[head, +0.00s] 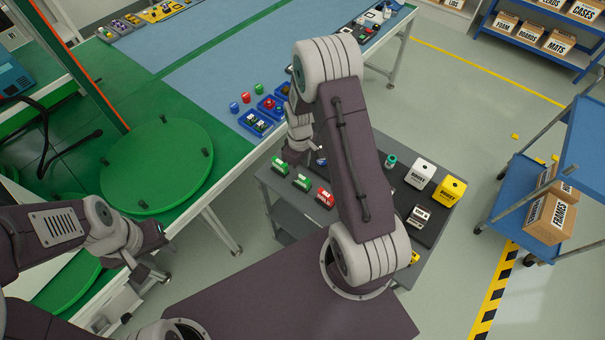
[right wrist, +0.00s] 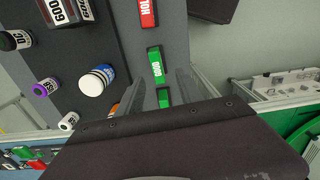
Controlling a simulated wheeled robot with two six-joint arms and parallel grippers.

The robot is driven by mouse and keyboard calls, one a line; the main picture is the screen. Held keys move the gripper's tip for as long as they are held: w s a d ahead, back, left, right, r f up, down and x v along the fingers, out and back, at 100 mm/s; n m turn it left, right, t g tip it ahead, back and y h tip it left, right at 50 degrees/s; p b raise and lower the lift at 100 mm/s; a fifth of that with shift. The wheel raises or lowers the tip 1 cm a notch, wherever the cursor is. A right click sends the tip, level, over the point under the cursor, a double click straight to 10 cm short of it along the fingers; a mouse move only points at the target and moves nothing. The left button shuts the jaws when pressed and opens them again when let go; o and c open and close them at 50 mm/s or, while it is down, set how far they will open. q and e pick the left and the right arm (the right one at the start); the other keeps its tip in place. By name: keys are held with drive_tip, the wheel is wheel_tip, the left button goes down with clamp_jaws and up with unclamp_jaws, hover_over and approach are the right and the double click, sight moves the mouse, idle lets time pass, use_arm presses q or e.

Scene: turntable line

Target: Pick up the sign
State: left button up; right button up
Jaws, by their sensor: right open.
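Three small signs stand in a row on the grey cart: a green sign (head: 280,167), a second green sign (head: 302,182) and a red sign (head: 325,196). In the right wrist view I see a green sign reading GOOD (right wrist: 156,66), a red sign reading HOLD (right wrist: 148,13) and part of another green sign (right wrist: 163,97). My right gripper (right wrist: 162,75) is open, its fingers on either side of the GOOD sign's line of view; contact is not clear. In the head view my right arm partly hides it. My left gripper (head: 148,268) hangs near the green turntable, its jaws unclear.
The grey cart (head: 285,205) also carries a white block (head: 420,173), a yellow block (head: 449,190) and small bottles on a dark mat. A green turntable (head: 155,165) lies left. Blue bins (head: 256,124) sit on the bench behind.

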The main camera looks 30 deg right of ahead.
sight(301, 177)
wheel_tip(301, 177, down, 3)
drive_tip(key=shift+d+f+p, duration=0.15)
drive_tip(key=shift+f+p, duration=0.05)
drive_tip(key=shift+p, duration=0.4)
drive_tip(key=shift+f, duration=0.25)
wheel_tip(301, 177, down, 5)
drive_tip(key=shift+d+r+p, duration=0.15)
drive_tip(key=shift+p, duration=0.9)
drive_tip(key=shift+w, duration=0.1)
drive_tip(key=shift+c, duration=1.2)
use_arm(q)
wheel_tip(301, 177, up, 4)
drive_tip(key=shift+a+f, duration=0.15)
drive_tip(key=shift+f, duration=0.05)
use_arm(e)
clamp_jaws()
